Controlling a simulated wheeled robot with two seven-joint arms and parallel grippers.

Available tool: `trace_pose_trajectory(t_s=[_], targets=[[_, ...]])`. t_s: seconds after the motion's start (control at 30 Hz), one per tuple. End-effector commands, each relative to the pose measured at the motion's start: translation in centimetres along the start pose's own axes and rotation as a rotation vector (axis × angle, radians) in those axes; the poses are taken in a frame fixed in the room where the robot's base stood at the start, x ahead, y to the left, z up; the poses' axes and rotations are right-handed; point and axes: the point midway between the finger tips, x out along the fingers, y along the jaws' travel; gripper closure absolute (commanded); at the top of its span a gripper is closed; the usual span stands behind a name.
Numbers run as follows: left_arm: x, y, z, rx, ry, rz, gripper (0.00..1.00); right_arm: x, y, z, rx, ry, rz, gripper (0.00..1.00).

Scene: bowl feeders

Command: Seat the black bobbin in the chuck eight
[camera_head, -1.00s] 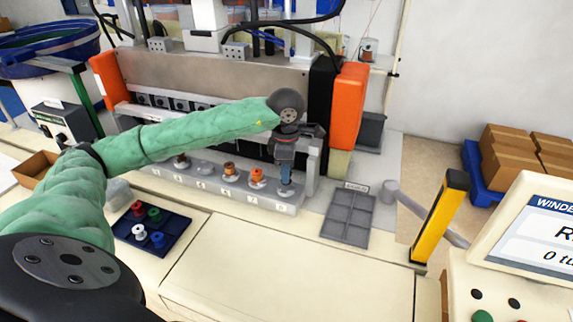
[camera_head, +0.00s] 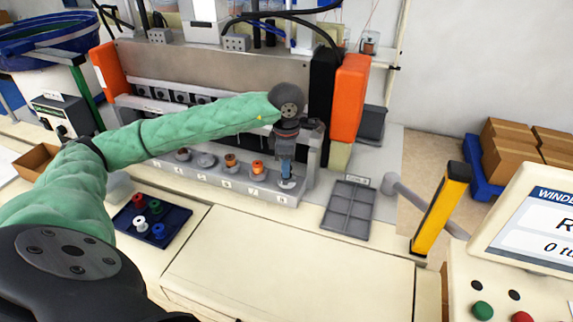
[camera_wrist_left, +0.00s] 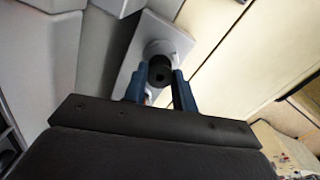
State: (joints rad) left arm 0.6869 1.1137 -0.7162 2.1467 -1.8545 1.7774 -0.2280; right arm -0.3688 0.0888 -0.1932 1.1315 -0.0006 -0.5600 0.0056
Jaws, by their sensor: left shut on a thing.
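My left gripper (camera_head: 287,176) points down at the right end of the grey chuck rail (camera_head: 230,184), over its last station. In the left wrist view its blue fingers (camera_wrist_left: 158,90) are shut on the black bobbin (camera_wrist_left: 160,72). A pale round chuck (camera_wrist_left: 168,46) shows just beyond the bobbin in that view. The bobbin overlaps it, and I cannot tell whether it is fully down in it. In the head view the fingers hide the bobbin. My right gripper is not in view.
An orange bobbin (camera_head: 257,167) and a brown bobbin (camera_head: 231,161) stand on the rail to the left. A dark blue tray (camera_head: 180,216) holds red, green, white and blue bobbins. A grey compartment tray (camera_head: 347,211) and a yellow post (camera_head: 440,212) are at the right. The front bench is clear.

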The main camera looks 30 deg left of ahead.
Motion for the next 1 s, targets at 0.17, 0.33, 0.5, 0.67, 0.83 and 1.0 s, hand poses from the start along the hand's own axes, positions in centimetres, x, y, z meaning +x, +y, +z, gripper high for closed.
trace_pose_trajectory(t_s=[0.17, 0.33, 0.5, 0.67, 0.83, 1.0], targets=[[0.11, 0.01, 0.05, 0.000, -0.001, 0.001, 0.94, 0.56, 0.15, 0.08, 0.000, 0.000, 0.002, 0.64], [0.06, 0.00, 0.07, 0.000, -0.001, 0.001, 0.94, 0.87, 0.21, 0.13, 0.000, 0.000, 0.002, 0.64], [-0.02, -0.01, 0.07, 0.000, 0.000, 0.000, 0.94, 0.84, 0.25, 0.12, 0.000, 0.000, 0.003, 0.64], [-0.01, -0.02, 0.06, 0.000, 0.000, 0.000, 0.94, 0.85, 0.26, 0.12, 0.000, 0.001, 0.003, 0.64], [0.00, -0.02, 0.06, 0.000, 0.000, 0.000, 0.94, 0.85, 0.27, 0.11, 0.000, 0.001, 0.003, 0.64], [0.05, -0.01, 0.06, 0.000, 0.000, 0.000, 0.94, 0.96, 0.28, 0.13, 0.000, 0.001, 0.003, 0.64]])
